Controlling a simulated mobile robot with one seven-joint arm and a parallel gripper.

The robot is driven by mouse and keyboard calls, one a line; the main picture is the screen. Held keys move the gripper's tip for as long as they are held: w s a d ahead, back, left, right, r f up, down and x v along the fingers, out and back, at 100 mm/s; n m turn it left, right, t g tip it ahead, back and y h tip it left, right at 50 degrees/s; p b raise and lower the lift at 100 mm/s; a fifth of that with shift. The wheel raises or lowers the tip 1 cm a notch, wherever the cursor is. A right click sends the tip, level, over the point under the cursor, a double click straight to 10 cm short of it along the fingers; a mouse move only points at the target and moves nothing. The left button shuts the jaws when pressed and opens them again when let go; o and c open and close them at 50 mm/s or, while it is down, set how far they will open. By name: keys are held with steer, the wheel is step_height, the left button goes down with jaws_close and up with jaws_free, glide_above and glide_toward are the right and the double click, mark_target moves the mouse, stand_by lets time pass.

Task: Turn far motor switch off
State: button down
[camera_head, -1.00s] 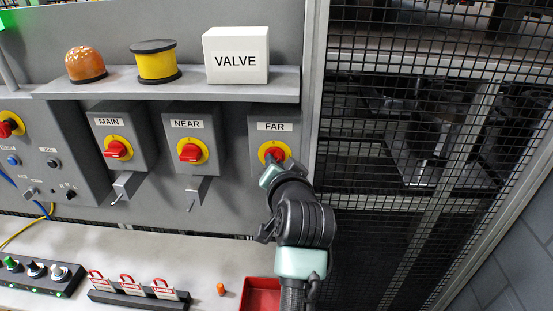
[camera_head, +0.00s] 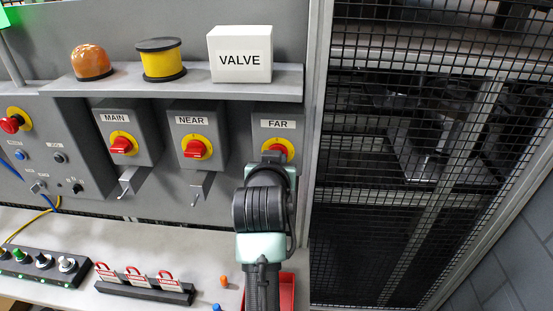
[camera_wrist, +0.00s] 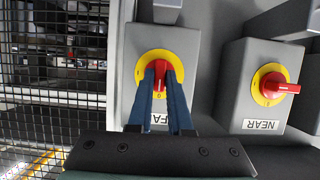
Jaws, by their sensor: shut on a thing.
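The FAR switch box (camera_head: 286,112) is grey, with a red rotary knob on a yellow disc (camera_head: 290,146). In the head view my gripper (camera_head: 273,157) is in front of the knob and hides part of it. In the wrist view the fingers of my gripper (camera_wrist: 160,76) are shut on the red knob (camera_wrist: 158,68), one on each side. There the knob lies in line with the fingers. The FAR label is partly hidden behind the fingers.
The NEAR switch (camera_head: 194,149) and MAIN switch (camera_head: 122,145) stand to the left. A shelf (camera_head: 200,85) above holds a VALVE box (camera_head: 240,55), a yellow spool (camera_head: 161,61) and an orange dome (camera_head: 91,63). Wire mesh (camera_head: 420,150) is close on the right. Red padlocks (camera_head: 135,276) stand on the bench.

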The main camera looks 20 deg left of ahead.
stand_by(0.4)
steer(key=c, duration=0.8)
jaws_free()
steer(key=shift+c, duration=0.2)
steer(key=shift+s, duration=0.1)
steer(key=b+v, duration=0.3)
steer(key=v, duration=0.9)
steer(key=shift+s+d+b, duration=0.15)
steer(key=shift+s+b, duration=0.15)
steer(key=shift+s, duration=0.05)
steer(key=shift+r, duration=0.1)
steer(key=d+r+m+t, duration=0.1)
steer(key=d+r+t, duration=0.2)
steer(key=r, duration=0.4)
steer(key=d+r+t, duration=0.3)
steer(key=d+r, duration=0.1)
steer(key=r, duration=0.3)
steer(key=s+d+r+m+t+h, duration=0.1)
steer(key=s+d+r+t, duration=0.3)
steer(key=r, duration=0.3)
steer(key=s+d+r+m+t+h+b, duration=0.1)
steer(key=s+d+r+t, duration=0.3)
steer(key=r, duration=0.4)
steer(key=shift+s+d+t+h, duration=0.25)
steer(key=shift+s+t+h, duration=0.05)
steer(key=shift+s+h, duration=0.55)
